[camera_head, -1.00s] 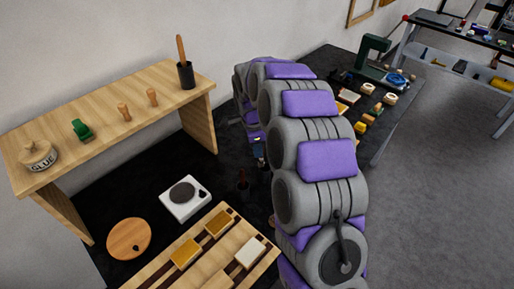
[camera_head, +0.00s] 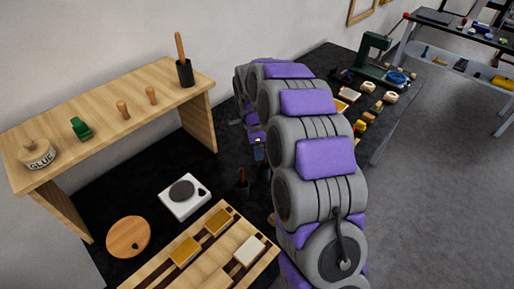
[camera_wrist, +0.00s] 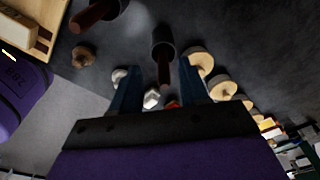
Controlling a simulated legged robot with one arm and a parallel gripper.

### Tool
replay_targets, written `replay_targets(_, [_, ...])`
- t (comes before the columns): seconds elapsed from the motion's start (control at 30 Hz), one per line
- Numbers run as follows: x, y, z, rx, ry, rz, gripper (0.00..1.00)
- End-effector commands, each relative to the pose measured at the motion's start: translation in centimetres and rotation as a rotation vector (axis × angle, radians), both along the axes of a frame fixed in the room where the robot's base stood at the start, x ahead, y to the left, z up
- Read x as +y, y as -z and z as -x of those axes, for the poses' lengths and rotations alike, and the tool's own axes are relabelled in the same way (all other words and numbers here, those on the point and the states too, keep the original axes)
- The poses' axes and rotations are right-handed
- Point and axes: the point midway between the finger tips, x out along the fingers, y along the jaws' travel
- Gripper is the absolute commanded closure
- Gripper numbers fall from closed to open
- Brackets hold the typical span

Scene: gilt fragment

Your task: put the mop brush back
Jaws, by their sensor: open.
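In the wrist view my gripper (camera_wrist: 160,76) is open, one blue-grey finger on each side. A dark cylindrical holder (camera_wrist: 162,42) with a reddish-brown handle (camera_wrist: 165,72) shows between the fingers; nothing is visibly gripped. A second brown handle (camera_wrist: 92,15) in a dark holder is at the top left. In the head view a dark holder with a brown handle (camera_head: 242,184) stands on the black bench, left of my arm. Another dark holder with a wooden handle (camera_head: 182,65) stands on the shelf. I cannot tell which is the mop brush. The fingers are unclear in the head view.
A white hotplate (camera_head: 184,196), a round wooden lid (camera_head: 129,237) and a wooden tray (camera_head: 207,237) lie left of my arm. Several round pale pieces (camera_wrist: 200,61) stand right of the fingers.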

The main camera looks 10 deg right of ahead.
Motion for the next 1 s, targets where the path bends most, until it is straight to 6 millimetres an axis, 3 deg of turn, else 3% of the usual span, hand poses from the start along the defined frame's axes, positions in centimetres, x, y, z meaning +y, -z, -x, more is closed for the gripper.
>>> replay_targets(0.27, [0.1, -1.1, -0.1, -0.002, 0.000, 0.000, 0.55])
replay_targets(0.7, [0.8, -9.9, -0.1, -0.006, 0.000, 0.000, 0.55])
replay_targets(1.0, [1.1, -13.0, -0.1, -0.003, 0.001, -0.001, 0.55])
